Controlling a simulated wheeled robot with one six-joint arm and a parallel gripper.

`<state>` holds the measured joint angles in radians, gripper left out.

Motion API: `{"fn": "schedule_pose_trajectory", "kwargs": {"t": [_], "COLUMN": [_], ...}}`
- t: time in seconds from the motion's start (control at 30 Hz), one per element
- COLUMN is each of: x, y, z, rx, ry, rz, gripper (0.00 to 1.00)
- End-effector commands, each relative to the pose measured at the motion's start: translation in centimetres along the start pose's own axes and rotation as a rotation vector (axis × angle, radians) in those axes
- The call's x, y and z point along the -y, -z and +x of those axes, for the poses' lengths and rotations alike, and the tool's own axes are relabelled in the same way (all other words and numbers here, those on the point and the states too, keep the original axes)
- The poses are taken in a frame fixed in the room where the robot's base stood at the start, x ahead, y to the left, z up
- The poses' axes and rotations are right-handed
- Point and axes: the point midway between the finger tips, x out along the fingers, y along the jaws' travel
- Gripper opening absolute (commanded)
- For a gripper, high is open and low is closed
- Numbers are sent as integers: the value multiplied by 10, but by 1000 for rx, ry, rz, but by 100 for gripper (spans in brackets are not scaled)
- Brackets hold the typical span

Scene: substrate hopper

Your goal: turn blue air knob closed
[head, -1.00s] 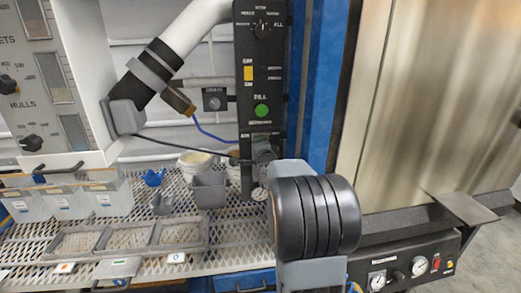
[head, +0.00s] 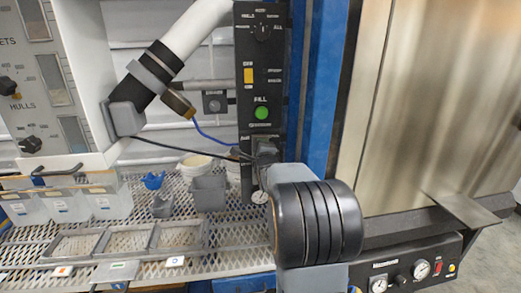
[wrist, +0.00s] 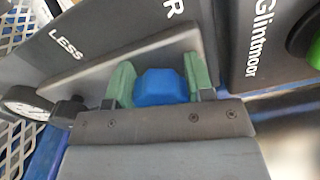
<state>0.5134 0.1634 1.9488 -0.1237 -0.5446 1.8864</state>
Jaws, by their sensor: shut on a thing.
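The blue air knob (wrist: 161,85) shows in the wrist view on a grey panel (wrist: 95,75) lettered "LESS". My gripper (wrist: 160,86) is shut on it, with one green fingertip against each side. The knob's lower part is hidden behind the gripper body, and its pointer cannot be made out. In the head view, my dark arm covers the knob and my fingertips.
A dial gauge (wrist: 32,103) sits just left of the gripper. In the head view, the black control panel (head: 246,103) has a green fill button (head: 262,113). A grey cup (head: 209,192) stands on the mesh shelf (head: 235,240). A metal door (head: 430,100) stands at right.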

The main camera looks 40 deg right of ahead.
Motion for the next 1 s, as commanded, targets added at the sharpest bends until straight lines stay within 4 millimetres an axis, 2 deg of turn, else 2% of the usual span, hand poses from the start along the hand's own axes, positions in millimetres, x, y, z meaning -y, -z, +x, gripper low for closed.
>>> {"fn": "schedule_pose_trajectory", "kwargs": {"t": [0.3, 0.33, 0.6, 0.87, 1.0], "x": [1, 1, 0, 0, 2], "y": [0, 0, 0, 0, 0], "z": [0, 0, 0, -2, -16], "rx": [0, 0, 0, -1, -1], "ry": [2, 2, 1, 0, 0], "rz": [5, 5, 3, 2, 2], "gripper": [24, 50, 74, 74, 74]}}
